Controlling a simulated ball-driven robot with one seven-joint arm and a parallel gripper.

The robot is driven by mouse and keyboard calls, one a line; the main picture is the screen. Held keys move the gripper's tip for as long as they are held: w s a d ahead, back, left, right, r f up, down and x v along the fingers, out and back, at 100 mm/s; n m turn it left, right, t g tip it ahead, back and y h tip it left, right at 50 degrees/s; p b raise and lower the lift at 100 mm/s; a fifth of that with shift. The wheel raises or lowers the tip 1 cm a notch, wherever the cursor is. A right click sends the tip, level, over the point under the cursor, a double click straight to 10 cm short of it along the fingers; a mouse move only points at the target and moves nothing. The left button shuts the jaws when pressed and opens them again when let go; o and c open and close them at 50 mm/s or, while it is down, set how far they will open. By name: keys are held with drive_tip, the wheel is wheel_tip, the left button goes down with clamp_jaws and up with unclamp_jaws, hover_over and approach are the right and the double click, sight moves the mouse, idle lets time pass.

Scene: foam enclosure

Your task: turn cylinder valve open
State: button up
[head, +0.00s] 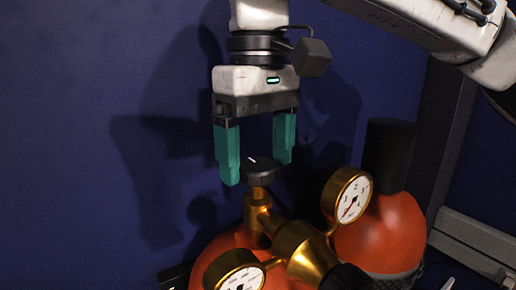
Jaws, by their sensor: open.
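The valve knob (261,171) is a black round handwheel with a white mark on top. It sits on the brass valve (258,215) of an orange cylinder (216,262) at the bottom middle of the head view. My gripper (258,172) points down with two teal fingers, open. Its fingertips are on either side of the knob, the left one in front of and left of it, the right one behind its right edge. A gap shows on the left; contact on the right cannot be told.
Two round gauges, a left one (235,272) and a right one (346,195), stand beside the brass regulator (305,250). A second orange cylinder (385,235) with a black cap (389,153) stands at the right. A dark blue wall (90,120) is behind; the left side is clear.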

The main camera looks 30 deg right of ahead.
drive_tip(key=shift+f, duration=0.1)
drive_tip(key=c, duration=1.1)
drive_tip(key=shift+o, duration=0.2)
